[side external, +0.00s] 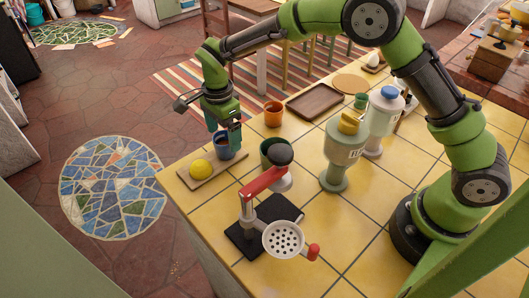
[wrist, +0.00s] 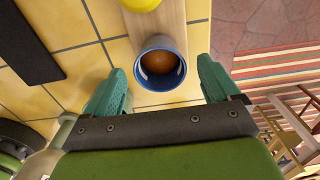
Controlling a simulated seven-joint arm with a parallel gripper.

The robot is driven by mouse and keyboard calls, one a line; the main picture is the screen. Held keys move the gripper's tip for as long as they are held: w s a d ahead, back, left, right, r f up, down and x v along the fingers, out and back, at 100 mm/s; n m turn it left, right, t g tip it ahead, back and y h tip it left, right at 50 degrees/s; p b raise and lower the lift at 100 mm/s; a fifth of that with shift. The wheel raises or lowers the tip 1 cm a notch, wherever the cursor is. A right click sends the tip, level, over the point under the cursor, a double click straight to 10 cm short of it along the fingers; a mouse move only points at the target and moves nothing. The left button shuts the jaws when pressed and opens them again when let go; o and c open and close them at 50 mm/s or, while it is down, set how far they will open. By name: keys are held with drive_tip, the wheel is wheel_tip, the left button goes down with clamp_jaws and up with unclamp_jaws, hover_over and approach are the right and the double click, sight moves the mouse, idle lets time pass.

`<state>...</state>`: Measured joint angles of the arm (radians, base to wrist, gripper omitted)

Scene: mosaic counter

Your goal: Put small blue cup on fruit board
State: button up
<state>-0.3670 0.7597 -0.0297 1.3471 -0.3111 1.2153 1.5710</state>
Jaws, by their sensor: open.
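The small blue cup (side external: 222,152) stands upright at the far right end of the wooden fruit board (side external: 222,169) and appears to rest on it. A yellow lemon (side external: 200,168) lies on the same board beside the cup. In the wrist view the blue cup (wrist: 160,45) shows its rim and an orange-brown inside, overlapping the end of the board (wrist: 175,20). My gripper (side external: 224,133) is open directly above the cup. In the wrist view its two fingers sit left and right of the cup, with gaps on both sides.
An orange cup (side external: 273,113), a brown tray (side external: 315,102) and green-white grinders (side external: 340,150) stand farther back. The counter edge lies close to the board.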

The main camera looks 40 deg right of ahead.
drive_tip(key=s+d+r+n+t+y, duration=0.1)
drive_tip(key=s+d+r, duration=0.1)
drive_tip(key=r, duration=0.6)
drive_tip(key=s+d+r+n, duration=0.2)
drive_tip(key=d+r, duration=0.1)
drive_tip(key=r, duration=0.5)
drive_tip(key=s+d+r+n+t, duration=0.1)
drive_tip(key=s+d+n+t, duration=0.1)
drive_tip(key=s, duration=0.4)
drive_tip(key=s+d+r+n+t, duration=0.1)
drive_tip(key=s+d+n+t, duration=0.1)
drive_tip(key=s+d+n, duration=0.2)
drive_tip(key=s+d+r+n+t+y, duration=0.1)
drive_tip(key=s+d+n, duration=0.2)
drive_tip(key=s, duration=0.7)
drive_tip(key=shift+r+n+t, duration=0.2)
drive_tip(key=shift+n+t, duration=0.2)
drive_tip(key=shift+n, duration=0.3)
drive_tip(key=shift+s+d+f+n, duration=0.15)
drive_tip(key=shift+s+f+n, duration=0.15)
drive_tip(key=shift+s+f, duration=0.1)
drive_tip(key=shift+r, duration=0.1)
